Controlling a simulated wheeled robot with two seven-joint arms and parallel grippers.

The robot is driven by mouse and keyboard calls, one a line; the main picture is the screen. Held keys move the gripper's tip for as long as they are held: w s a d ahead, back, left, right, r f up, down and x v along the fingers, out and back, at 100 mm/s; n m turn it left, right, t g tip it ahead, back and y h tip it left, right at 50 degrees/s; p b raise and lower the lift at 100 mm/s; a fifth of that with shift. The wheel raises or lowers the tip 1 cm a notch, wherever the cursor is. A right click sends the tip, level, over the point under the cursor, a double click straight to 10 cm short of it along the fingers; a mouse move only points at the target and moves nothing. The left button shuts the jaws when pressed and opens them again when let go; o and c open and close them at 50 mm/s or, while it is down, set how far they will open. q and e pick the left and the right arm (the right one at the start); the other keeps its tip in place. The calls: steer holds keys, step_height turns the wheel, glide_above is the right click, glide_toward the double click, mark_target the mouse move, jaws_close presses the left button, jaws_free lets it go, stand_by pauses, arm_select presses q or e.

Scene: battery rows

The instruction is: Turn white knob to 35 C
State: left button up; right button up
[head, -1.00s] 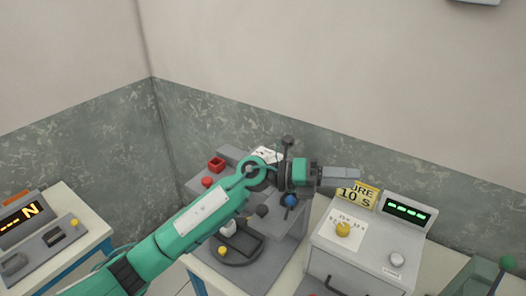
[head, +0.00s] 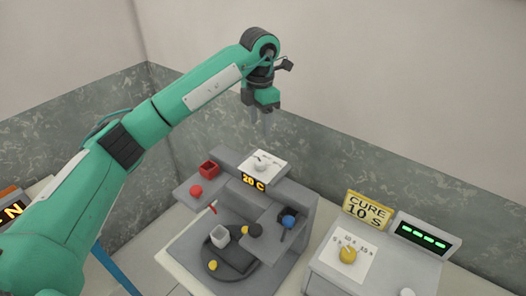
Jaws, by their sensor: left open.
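The white knob (head: 261,164) sits on a white dial plate on top of the grey machine (head: 300,205). A display (head: 253,182) on the machine below it reads 20 C in orange. My left gripper (head: 260,128) hangs above the knob, fingers pointing down, open and apart from it. The fingers look faint against the wall. The dial's marks are too small to read. My right gripper is out of view.
To the right, a unit with a yellow knob (head: 347,254) stands by a CURE 10 S sign (head: 367,210).

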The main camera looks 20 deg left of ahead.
mark_target(260, 161)
arm_select(q)
steer(key=f+p, duration=0.1)
steer(key=f, duration=0.3)
steer(key=f+p, duration=0.2)
steer(key=f, duration=0.2)
steer(key=f+p, duration=0.2)
steer(key=f, duration=0.2)
steer(key=shift+s+d, duration=0.1)
steer(key=shift+s, duration=0.15)
steer(key=shift+f, duration=0.5)
steer(key=shift+c, duration=0.2)
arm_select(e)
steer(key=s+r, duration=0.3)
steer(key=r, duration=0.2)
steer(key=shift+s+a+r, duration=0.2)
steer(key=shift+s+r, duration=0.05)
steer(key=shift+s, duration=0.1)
